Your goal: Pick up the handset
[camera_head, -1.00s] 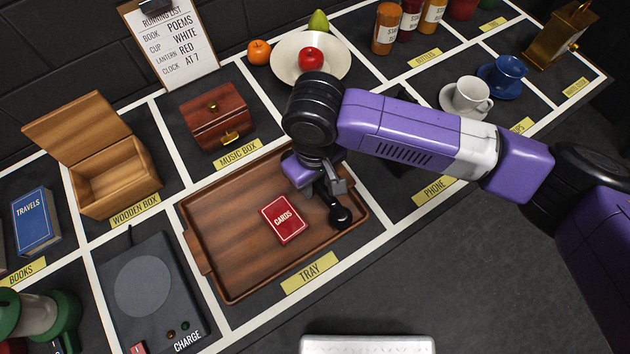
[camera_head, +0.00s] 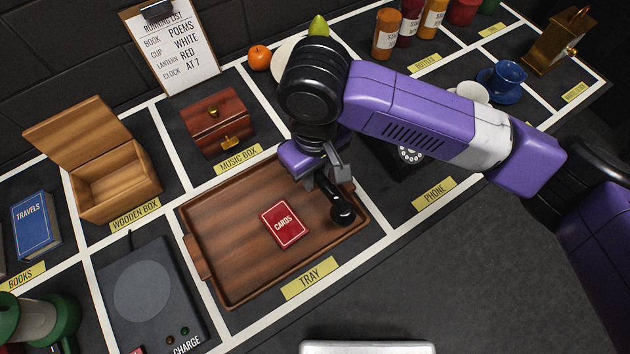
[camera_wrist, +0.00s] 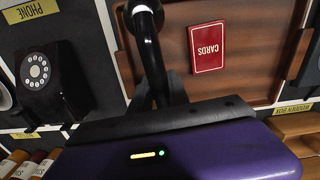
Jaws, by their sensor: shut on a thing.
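The black handset (camera_head: 342,207) is held in my gripper (camera_head: 330,172) above the right part of the wooden tray, one rounded end hanging down. In the wrist view the handset (camera_wrist: 150,55) runs up from my jaws, which are shut on it. I cannot tell whether its lower end touches the tray. The black telephone (camera_head: 408,155) stands in the PHONE space, partly hidden by my arm. Its white dial also shows in the wrist view (camera_wrist: 36,70).
The wooden tray (camera_head: 235,270) holds a red CARDS pack (camera_head: 284,224), left of the handset. A music box (camera_head: 217,122) and open wooden box (camera_head: 118,180) stand behind and left. A white cup (camera_head: 472,91) and blue cup (camera_head: 507,72) stand at right. A charge pad (camera_head: 142,285) lies left.

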